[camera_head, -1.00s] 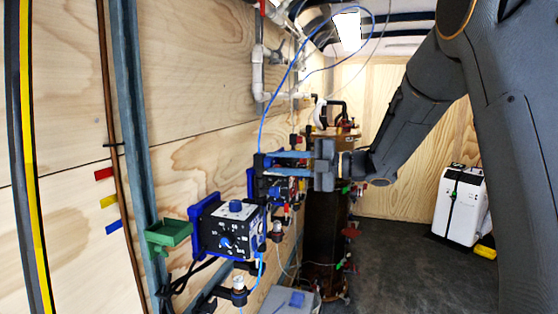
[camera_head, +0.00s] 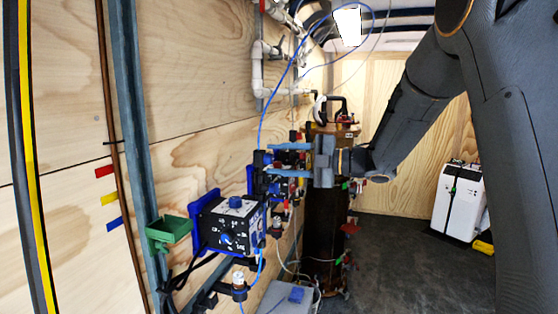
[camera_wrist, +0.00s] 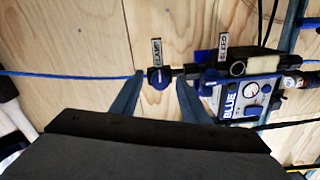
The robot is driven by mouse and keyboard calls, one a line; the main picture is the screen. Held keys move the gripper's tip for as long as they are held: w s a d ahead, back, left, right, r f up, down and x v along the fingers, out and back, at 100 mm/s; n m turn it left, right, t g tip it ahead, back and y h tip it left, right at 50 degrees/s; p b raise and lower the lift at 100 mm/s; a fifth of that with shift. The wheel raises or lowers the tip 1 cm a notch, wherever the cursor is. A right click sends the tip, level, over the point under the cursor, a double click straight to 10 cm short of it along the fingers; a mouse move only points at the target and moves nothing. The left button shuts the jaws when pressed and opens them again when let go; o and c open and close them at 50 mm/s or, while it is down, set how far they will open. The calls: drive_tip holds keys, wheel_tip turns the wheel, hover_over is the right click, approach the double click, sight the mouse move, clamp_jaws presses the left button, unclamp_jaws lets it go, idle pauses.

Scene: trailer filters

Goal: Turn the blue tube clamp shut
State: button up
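The blue tube clamp (camera_wrist: 158,79) sits on the thin blue tube (camera_wrist: 75,75) in the wrist view, under a small upright label that appears to read CLAMP. My gripper (camera_wrist: 160,81) is open, with one finger on each side of the clamp's blue knob. Gaps show between the knob and both fingers, so I see no contact. In the head view, my gripper (camera_head: 290,160) reaches left towards the wall-mounted devices. The clamp is hard to make out there among the fingers and dark parts.
A device marked BLUE with a round gauge (camera_wrist: 249,93) is just right of the clamp. In the head view, a blue-framed control box (camera_head: 230,225) and a green bin (camera_head: 168,232) are nearer on the wall. A brown column (camera_head: 325,230) stands behind my gripper.

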drive_tip(key=b+v, duration=0.2)
drive_tip(key=v, duration=0.6)
drive_tip(key=shift+w+a, duration=0.1)
drive_tip(key=w+d+f+m+t+h, duration=0.4)
drive_tip(key=w+f+m+t+h, duration=0.3)
drive_tip(key=m, duration=0.4)
drive_tip(key=s+d+f+m+g+h, duration=0.2)
drive_tip(key=s+d+f+m+h, duration=0.4)
drive_tip(key=f+m+h, duration=0.25)
drive_tip(key=s+f+m+g, duration=0.5)
drive_tip(key=s+f, duration=0.2)
drive_tip(key=s, duration=0.7)
drive_tip(key=s+a+f+m+g+h, duration=0.1)
drive_tip(key=s+f+m+g, duration=0.3)
drive_tip(key=s, duration=1)
wheel_tip(320, 180, down, 4)
drive_tip(key=shift+r+m+g, duration=0.2)
drive_tip(key=shift+m+g, duration=0.15)
drive_tip(key=shift+g, duration=0.25)
